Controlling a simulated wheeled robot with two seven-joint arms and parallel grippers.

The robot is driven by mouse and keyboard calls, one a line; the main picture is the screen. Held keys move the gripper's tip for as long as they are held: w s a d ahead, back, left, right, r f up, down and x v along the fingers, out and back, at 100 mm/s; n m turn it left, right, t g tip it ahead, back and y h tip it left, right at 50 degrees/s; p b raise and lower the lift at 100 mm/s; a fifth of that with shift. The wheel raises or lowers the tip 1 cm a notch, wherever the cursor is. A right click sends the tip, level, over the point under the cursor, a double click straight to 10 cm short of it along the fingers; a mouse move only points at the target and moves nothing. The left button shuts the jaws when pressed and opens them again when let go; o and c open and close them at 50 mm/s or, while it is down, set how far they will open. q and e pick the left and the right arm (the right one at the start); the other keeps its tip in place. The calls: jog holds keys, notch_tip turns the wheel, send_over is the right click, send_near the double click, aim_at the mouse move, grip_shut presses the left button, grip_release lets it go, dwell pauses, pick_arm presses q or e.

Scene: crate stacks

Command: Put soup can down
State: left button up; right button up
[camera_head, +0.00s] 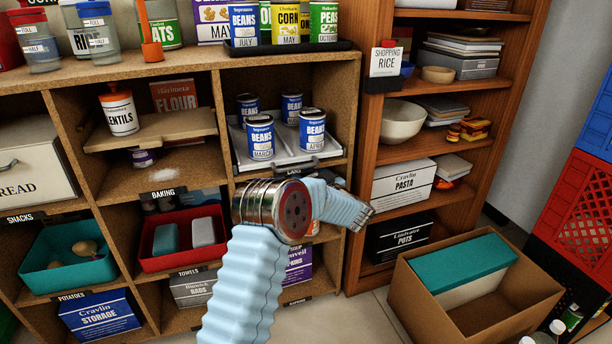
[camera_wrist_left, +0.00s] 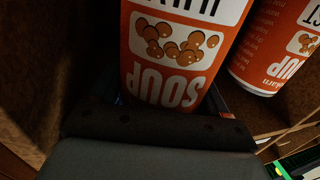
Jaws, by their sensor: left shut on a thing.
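In the left wrist view an orange and white soup can (camera_wrist_left: 172,62) fills the upper middle, its label upside down in the picture. My left gripper (camera_wrist_left: 160,122) is shut on this can; the dark gripper parts lie across its near end. A second orange soup can (camera_wrist_left: 277,50) stands to the right, apart from the held one. In the head view my light blue arm crosses the middle and hides the gripper and most of the cubby behind it. A small orange patch shows beside the arm, too little to identify. My right gripper is not in view.
Brown shelf walls (camera_wrist_left: 35,65) stand close around the cans in the wrist view. In the head view several blue beans cans (camera_head: 260,137) stand on a tray in the cubby above. A cardboard box (camera_head: 410,290) stands on the floor at right, beside the darker bookcase.

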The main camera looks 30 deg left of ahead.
pick_arm(q)
jog(key=shift+f+x, duration=0.15)
jog(key=shift+x, duration=0.45)
jog(key=shift+f+x, duration=0.15)
jog(key=shift+x, duration=0.5)
jog(key=shift+f, duration=0.15)
jog(key=o, duration=1.4)
